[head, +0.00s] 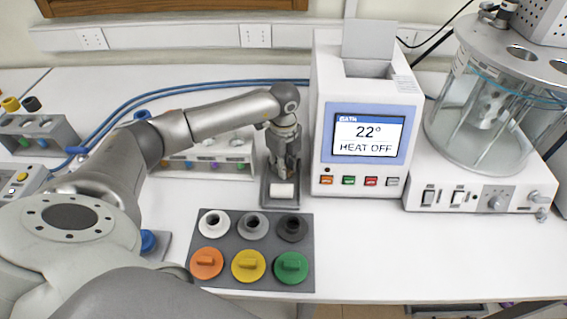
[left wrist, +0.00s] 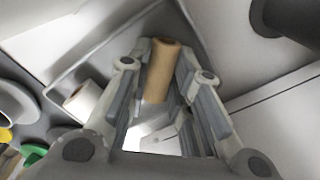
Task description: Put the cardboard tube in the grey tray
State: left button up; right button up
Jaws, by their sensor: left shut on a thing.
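The cardboard tube (left wrist: 162,70) is brown and stands between the fingers of my left gripper (left wrist: 160,92) in the left wrist view. The fingers are shut on it. In the head view my left gripper (head: 284,172) points down over the grey tray (head: 279,207), left of the white bath unit. The tube is hidden by the gripper there. In the left wrist view it appears within the outline of the grey tray (left wrist: 98,72); I cannot tell whether it touches the floor. A white roll (head: 284,190) lies at the tray's near end. My right gripper is not in view.
The bath unit (head: 367,120), reading 22° and HEAT OFF, stands close right of the tray. A dark holder (head: 220,285) with coloured caps is just in front. A rack (head: 225,172) is to the left. The right front table is clear.

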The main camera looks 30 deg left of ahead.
pick_arm(q)
jog(key=o, duration=0.4)
jog(key=shift+f, duration=0.1)
jog(key=shift+o, duration=0.2)
notch_tip(320, 180, up, 12)
jog(key=b, duration=0.3)
jog(key=shift+r, duration=0.2)
